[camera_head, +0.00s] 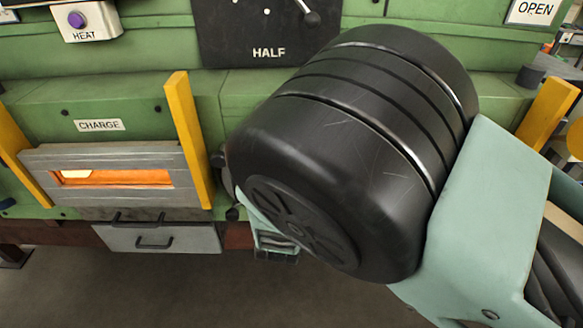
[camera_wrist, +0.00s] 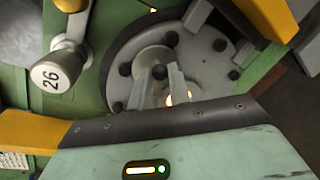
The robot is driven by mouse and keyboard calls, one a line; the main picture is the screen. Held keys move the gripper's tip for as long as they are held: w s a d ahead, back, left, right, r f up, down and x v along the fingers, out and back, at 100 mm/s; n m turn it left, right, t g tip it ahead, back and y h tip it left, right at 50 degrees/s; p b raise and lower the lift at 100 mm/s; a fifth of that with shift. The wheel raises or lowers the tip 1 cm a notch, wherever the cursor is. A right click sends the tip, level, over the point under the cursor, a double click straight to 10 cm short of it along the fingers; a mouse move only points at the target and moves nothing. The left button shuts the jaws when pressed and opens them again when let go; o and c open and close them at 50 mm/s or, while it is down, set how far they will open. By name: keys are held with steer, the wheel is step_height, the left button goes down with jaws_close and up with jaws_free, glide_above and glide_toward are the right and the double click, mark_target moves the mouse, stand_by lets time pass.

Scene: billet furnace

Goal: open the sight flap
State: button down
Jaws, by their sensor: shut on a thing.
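In the wrist view a round grey bolted plate (camera_wrist: 205,75) with a dark rim is set in the green furnace wall. A smaller pale disc, seemingly the sight flap (camera_wrist: 150,58), lies on it with a small dark knob (camera_wrist: 160,72). My gripper (camera_wrist: 163,80) has its two grey fingers at this knob, one on each side, shut on it. A small orange glow shows between the fingers. I cannot tell how far the flap is swung. In the head view my arm hides the flap and the gripper.
A knob marked 26 (camera_wrist: 52,76) stands close to the left of the plate in the wrist view. In the head view a charge door (camera_head: 110,158) with a glowing slot sits at left, beside a yellow post (camera_head: 188,135). A HALF lever panel (camera_head: 262,30) is above.

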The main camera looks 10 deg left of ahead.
steer(key=shift+a, duration=0.1)
steer(key=shift+s, duration=0.1)
stand_by(0.4)
steer(key=c, duration=1.3)
jaws_free()
steer(key=shift+r, duration=0.1)
steer(key=p+v, duration=0.7)
steer(key=v, duration=1)
steer(key=shift+s, duration=0.2)
steer(key=shift+w+f, duration=0.1)
steer(key=shift+f, duration=0.1)
